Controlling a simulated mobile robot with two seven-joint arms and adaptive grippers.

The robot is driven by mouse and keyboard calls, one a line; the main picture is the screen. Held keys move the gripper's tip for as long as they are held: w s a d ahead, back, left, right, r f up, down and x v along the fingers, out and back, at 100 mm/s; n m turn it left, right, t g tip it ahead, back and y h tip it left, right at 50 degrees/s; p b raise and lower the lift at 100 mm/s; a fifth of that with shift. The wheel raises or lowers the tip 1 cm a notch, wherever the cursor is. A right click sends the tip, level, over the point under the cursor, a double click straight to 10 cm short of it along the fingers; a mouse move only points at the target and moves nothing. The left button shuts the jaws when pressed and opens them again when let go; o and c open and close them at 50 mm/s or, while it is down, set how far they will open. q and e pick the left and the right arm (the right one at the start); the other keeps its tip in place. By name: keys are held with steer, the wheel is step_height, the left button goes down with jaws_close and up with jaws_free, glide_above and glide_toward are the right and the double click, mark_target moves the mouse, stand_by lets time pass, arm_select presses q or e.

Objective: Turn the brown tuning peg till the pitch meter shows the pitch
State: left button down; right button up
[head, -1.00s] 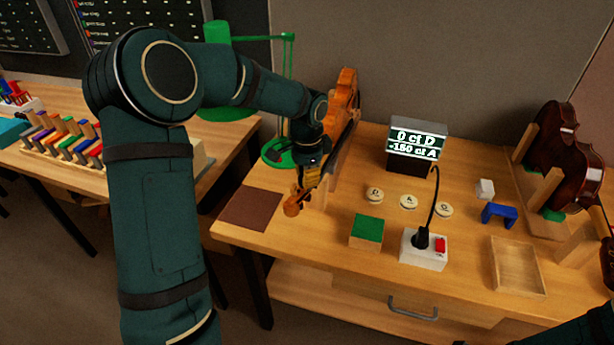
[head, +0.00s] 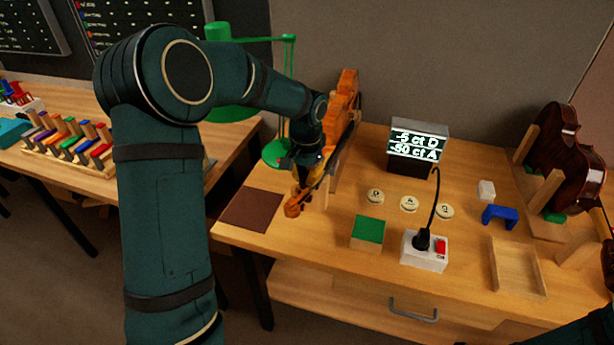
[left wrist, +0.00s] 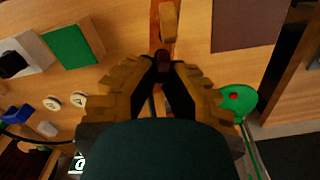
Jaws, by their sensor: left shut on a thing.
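The pitch meter (head: 418,146) at the back of the bench reads -5 ct D and -50 ct A. An orange violin (head: 345,105) stands in a holder with its scroll (head: 293,209) toward the front. My left gripper (head: 306,182) is at its neck, just behind the scroll. In the left wrist view, my left gripper (left wrist: 163,72) is shut on the dark brown peg (left wrist: 163,56) at the pegbox (left wrist: 167,25). The fingers hide much of the peg. My right gripper does not show clearly at the right edge.
A socket box with a black plug (head: 423,250), a green-topped block (head: 367,232) and round lettered discs (head: 409,203) lie right of the scroll. A brown mat (head: 252,208) lies left of it. A dark violin (head: 565,155) stands at the far right.

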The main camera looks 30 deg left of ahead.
arm_select(q)
steer(key=shift+n, duration=0.7)
steer(key=shift+a, duration=0.1)
steer(key=c, duration=1.1)
jaws_free()
steer(key=shift+o, duration=0.2)
step_height(320, 180, up, 12)
stand_by(0.7)
